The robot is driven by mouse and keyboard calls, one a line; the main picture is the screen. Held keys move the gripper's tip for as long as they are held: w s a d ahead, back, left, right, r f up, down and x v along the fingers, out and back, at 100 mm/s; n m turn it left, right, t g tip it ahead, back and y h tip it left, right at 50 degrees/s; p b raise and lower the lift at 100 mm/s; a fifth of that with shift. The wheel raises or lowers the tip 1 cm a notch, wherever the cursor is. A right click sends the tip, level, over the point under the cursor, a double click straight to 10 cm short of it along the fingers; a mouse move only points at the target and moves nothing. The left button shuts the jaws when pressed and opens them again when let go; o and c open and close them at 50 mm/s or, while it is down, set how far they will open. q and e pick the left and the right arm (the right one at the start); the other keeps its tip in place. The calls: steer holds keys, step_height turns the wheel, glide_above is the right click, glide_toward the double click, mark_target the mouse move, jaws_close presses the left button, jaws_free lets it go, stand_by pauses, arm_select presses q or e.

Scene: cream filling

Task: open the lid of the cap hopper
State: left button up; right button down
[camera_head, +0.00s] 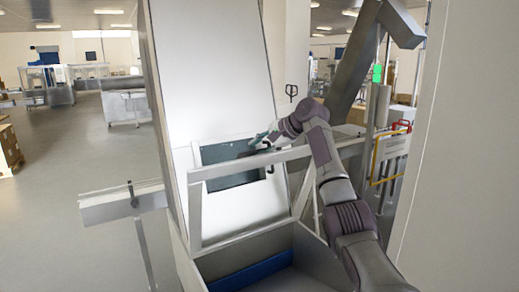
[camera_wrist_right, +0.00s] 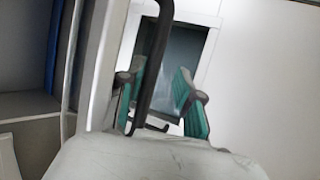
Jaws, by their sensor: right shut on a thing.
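The cap hopper is a pale metal housing with a tall white panel (camera_head: 210,75), a dark rectangular window (camera_head: 225,178) and an open bin with a blue inside (camera_head: 250,273) at the bottom. A pale frame bar (camera_head: 225,168) crosses in front of the window. A black handle (camera_wrist_right: 152,65) runs between the green fingers of my right gripper (camera_wrist_right: 160,95), which is shut on it. In the head view my right gripper (camera_head: 262,140) is at the bar's upper side, near the window. I cannot tell which panel is the lid, or how far it is open. My left gripper does not show.
A grey rail on a post (camera_head: 125,203) stands left of the hopper. A slanted grey chute (camera_head: 355,65) and a yellow-framed sign (camera_head: 393,148) stand to the right. A pale wall (camera_head: 465,150) fills the right edge. The floor (camera_head: 80,155) at left is mostly clear.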

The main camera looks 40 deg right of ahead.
steer(key=shift+w+a, duration=0.1)
steer(key=shift+w, duration=0.5)
